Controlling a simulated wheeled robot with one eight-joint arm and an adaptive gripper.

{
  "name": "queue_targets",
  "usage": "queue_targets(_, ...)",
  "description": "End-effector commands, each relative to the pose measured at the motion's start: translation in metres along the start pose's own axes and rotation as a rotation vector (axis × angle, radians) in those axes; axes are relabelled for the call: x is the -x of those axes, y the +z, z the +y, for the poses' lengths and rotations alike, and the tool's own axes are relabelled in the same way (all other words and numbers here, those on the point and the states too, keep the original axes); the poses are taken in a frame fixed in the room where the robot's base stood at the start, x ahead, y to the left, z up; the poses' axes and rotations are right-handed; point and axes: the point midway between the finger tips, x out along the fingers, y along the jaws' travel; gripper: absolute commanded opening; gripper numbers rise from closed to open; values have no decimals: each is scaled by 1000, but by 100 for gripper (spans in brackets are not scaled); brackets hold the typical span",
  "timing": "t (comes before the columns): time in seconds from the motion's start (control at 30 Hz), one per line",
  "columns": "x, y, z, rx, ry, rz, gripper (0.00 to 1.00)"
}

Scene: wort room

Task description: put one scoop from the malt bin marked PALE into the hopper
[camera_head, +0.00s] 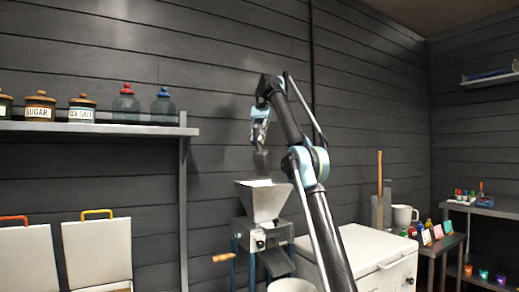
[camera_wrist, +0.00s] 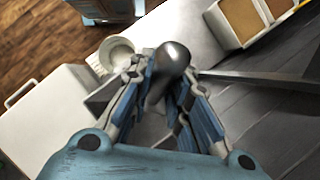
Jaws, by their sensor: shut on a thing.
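My gripper (camera_head: 261,138) is raised above the hopper (camera_head: 264,202), a grey metal funnel on a mill with a wooden crank handle. It is shut on a grey metal scoop (camera_wrist: 172,56), whose rounded part shows between the fingers (camera_wrist: 165,85) in the wrist view. In the head view the scoop (camera_head: 261,161) is a dark shape hanging just over the hopper's mouth, apart from it. I cannot tell whether the scoop holds malt. In the wrist view two open bins (camera_wrist: 240,18) with brown contents show at the upper right. No PALE marking is readable.
Two raised white lids (camera_head: 97,252) stand at the lower left. A shelf (camera_head: 95,128) with jars hangs above them. A white chest (camera_head: 362,256) stands right of the mill. A pale bucket (camera_wrist: 117,52) stands near the mill. A side table (camera_head: 440,247) holds small coloured items.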

Motion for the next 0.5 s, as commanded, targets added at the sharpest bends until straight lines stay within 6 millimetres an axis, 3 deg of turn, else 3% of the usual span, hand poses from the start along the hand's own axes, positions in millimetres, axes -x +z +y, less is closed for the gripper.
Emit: queue_targets(0.5, 1, 2, 2, -2, 0, 42, 0)
